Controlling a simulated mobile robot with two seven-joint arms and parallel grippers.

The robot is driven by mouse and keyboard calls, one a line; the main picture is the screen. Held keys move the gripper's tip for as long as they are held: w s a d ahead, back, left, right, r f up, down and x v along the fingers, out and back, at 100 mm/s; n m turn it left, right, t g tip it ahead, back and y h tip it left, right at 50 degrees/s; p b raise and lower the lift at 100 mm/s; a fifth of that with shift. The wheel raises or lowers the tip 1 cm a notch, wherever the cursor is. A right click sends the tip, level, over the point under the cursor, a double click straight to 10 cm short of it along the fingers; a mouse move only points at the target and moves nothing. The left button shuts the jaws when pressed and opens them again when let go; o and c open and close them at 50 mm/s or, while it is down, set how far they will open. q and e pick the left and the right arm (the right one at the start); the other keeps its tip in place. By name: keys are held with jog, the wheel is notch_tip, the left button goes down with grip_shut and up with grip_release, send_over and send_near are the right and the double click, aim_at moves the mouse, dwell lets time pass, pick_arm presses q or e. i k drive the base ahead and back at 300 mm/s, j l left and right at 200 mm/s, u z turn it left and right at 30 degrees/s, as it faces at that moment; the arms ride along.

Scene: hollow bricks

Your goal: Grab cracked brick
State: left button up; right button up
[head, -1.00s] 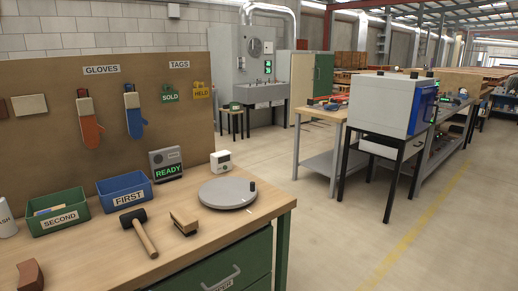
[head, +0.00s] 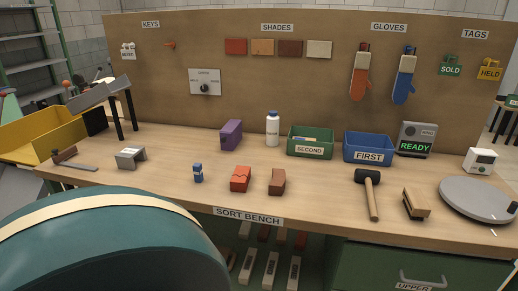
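A red-orange brick (head: 240,178) lies near the front edge of the bench, left of centre. A dark jagged line on it looks like a crack. A brown brick (head: 277,182) with a curved top lies just to its right, apart from it. A purple brick (head: 231,134) stands farther back. Neither of my grippers shows in the head view.
The wooden sort bench (head: 330,207) also bears a small blue object (head: 198,173), a white bottle (head: 272,129), a green SECOND bin (head: 310,142), a blue FIRST bin (head: 369,147), a mallet (head: 369,192), a brush (head: 416,204) and a round grey plate (head: 478,198).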

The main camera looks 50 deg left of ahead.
aim_at(238, 182)
jog(key=u, duration=1.8)
